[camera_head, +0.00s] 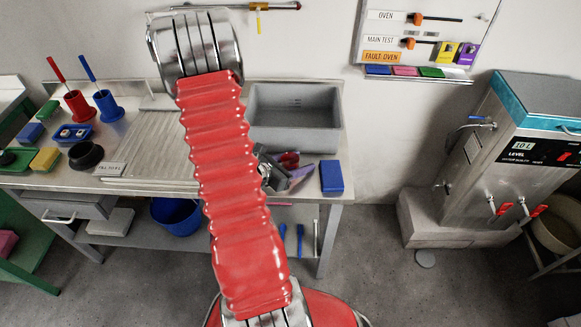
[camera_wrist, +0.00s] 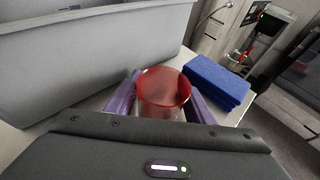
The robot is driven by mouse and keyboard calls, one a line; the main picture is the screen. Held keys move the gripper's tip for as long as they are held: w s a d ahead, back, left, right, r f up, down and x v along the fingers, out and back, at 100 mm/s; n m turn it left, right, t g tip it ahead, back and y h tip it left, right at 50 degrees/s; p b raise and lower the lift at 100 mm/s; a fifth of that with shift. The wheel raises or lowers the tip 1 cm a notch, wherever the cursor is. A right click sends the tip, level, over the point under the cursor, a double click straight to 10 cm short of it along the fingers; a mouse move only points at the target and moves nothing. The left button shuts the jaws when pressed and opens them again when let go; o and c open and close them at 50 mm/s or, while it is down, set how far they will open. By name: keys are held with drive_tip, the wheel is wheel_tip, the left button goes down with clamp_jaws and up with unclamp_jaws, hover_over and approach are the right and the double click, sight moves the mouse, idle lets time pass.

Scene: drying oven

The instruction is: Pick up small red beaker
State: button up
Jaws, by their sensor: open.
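The small red beaker (camera_wrist: 163,94) is translucent and stands on the counter between the two purple fingers of my gripper (camera_wrist: 162,104) in the wrist view. One finger is on each side of it. The fingers are apart; I cannot tell whether either touches the beaker. In the head view my gripper (camera_head: 291,171) is low over the counter in front of the sink. A bit of red (camera_head: 289,158) shows there beside the fingers, largely hidden.
A blue block (camera_head: 332,177) lies just right of my gripper, close to the beaker in the wrist view (camera_wrist: 217,82). The grey sink (camera_head: 290,139) is behind; its wall (camera_wrist: 80,62) rises near the left finger. The counter's right edge is close.

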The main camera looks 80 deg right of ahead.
drive_tip(key=shift+c, duration=0.2)
drive_tip(key=c, duration=0.7)
drive_tip(key=shift+r, duration=0.15)
drive_tip(key=shift+c, duration=0.2)
wheel_tip(320, 180, up, 18)
idle(0.5)
idle(0.5)
